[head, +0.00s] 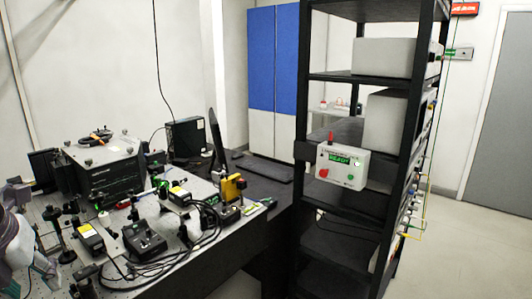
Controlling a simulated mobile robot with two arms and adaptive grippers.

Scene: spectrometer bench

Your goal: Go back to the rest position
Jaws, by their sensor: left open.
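My left gripper (43,268) is at the lower left edge of the head view, over the near left end of the optical bench (165,262). It is open, and I see nothing held in it. Part of it and of my left arm is cut off by the picture edge. My right gripper is out of view.
The bench is crowded with a black instrument box (102,172), a yellow device (232,187), a black control box (144,238) and cables. A black rack (318,95) with a white control box (338,164) stands to the right. Floor (465,245) is clear at far right.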

